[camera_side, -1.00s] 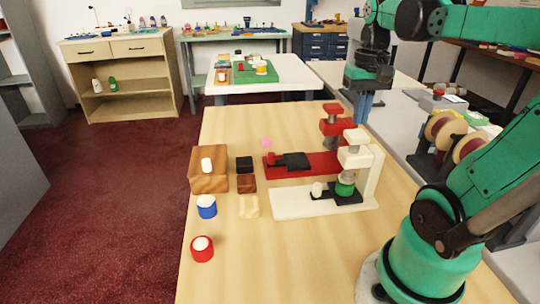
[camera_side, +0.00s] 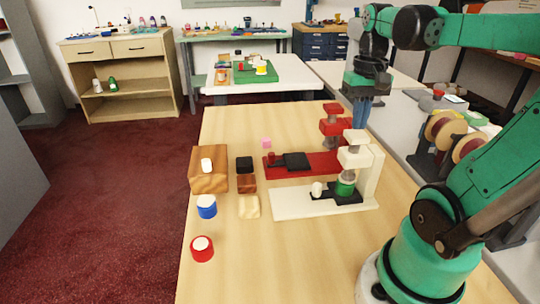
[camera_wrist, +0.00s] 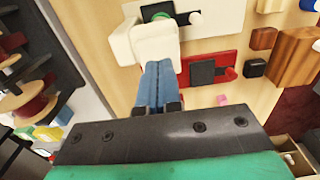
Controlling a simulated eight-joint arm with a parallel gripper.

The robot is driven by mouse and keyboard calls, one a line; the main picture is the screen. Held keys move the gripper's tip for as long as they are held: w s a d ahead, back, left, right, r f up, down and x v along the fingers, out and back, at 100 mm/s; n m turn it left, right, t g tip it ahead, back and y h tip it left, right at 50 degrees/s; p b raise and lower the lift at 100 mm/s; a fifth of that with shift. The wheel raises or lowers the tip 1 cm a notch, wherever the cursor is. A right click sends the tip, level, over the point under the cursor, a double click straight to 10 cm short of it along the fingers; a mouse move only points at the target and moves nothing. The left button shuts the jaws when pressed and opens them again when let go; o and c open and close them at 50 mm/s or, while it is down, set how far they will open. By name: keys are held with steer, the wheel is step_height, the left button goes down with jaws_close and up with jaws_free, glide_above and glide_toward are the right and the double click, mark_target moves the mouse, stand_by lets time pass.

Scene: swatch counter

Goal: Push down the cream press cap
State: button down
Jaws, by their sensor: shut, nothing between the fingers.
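The cream press stands on the table, with its long flat base (camera_side: 295,204) and its cream cap (camera_side: 356,136) on top of a grey stem. Under the cap a green round piece (camera_side: 345,187) sits on a black slide with a white knob. My gripper (camera_side: 360,125) is shut and empty, its blue fingers pointing down close to the cap. In the wrist view the fingertips (camera_wrist: 158,64) are beside the cream cap (camera_wrist: 155,42) and overlap its near edge. I cannot tell whether they touch it.
A red press (camera_side: 325,163) stands just behind the cream one. To the left are a wooden block (camera_side: 209,180), small black, brown and pale blocks, a blue jar (camera_side: 206,207) and a red jar (camera_side: 202,250). The table front is clear.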

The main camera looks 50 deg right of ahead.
steer(key=shift+f, duration=1.05)
steer(key=shift+r, duration=4.05)
steer(key=w+a+f+n+t, duration=0.3)
steer(key=w+a+f+n, duration=0.1)
steer(key=a, duration=0.4)
steer(key=w+a+f+n+t, duration=0.4)
steer(key=a+f+n, duration=0.1)
steer(key=a, duration=0.3)
steer(key=shift+w+a+f, duration=0.15)
steer(key=shift+a+f, duration=0.15)
steer(key=shift+f, duration=0.15)
